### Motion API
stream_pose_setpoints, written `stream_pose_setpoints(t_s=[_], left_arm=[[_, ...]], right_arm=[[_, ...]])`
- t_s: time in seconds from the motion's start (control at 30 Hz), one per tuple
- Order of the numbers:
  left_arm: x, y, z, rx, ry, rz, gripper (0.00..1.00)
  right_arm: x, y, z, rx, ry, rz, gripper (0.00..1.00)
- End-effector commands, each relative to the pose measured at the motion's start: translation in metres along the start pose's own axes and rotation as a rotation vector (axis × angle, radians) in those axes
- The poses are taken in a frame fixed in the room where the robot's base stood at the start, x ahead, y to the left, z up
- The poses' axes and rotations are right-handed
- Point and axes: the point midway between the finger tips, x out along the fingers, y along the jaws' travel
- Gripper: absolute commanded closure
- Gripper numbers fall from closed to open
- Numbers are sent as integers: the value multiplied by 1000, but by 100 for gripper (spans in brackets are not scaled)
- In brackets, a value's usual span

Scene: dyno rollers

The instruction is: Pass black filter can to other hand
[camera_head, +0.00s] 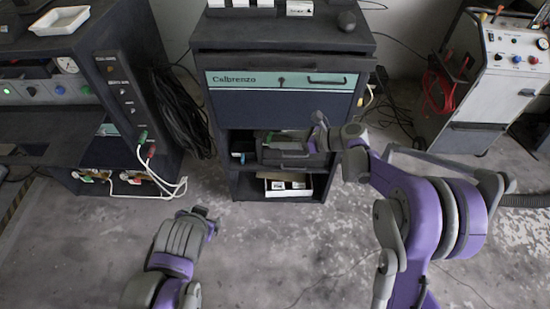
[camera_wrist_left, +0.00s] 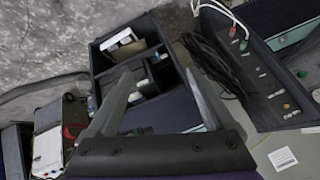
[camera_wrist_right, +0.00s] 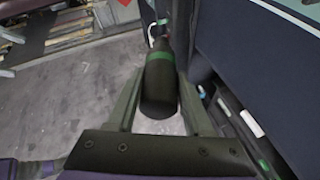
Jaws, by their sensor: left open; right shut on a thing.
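In the right wrist view, a black filter can (camera_wrist_right: 158,98) with a green band and a narrower far end sits between the fingers of my right gripper (camera_wrist_right: 160,72), which is shut on it. In the head view my right gripper (camera_head: 320,132) is in front of the dark cabinet's open shelf, and I cannot clearly make out the can there. My left gripper (camera_head: 205,214) is lower and to the left, over the floor. In the left wrist view the left gripper (camera_wrist_left: 165,84) has its fingers spread with nothing between them.
The dark Calbrenzo cabinet (camera_head: 228,105) stands at the middle back, with a white box (camera_head: 284,192) low in it. A dark console (camera_head: 108,62) with cables is at the left, a grey machine (camera_head: 490,85) at the right. The concrete floor (camera_head: 275,250) between my arms is clear.

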Motion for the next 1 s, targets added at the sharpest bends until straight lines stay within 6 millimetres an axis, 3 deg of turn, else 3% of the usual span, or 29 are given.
stream_pose_setpoints(t_s=[0.17, 0.3, 0.43, 0.6, 0.7, 0.87, 1.0], left_arm=[[25, 9, -66, 412, 156, -135, 13], [37, 34, -115, 736, 285, -247, 13], [41, 66, -150, 994, 394, -341, 13], [42, 102, -175, 1217, 492, -431, 13], [42, 113, -182, 1284, 520, -460, 13], [48, 118, -189, 1315, 533, -474, 13], [65, 116, -202, 1312, 531, -474, 13]], right_arm=[[0, 0, 0, 1, -1, -1, 100], [0, 0, 0, 1, -1, -1, 100], [0, 0, 0, 1, -1, -1, 100], [0, 0, 0, 1, -1, -2, 100], [0, 0, 0, 1, -1, -2, 100], [0, 0, 0, 1, -1, -2, 100], [0, 0, 0, 1, -1, -2, 100]])
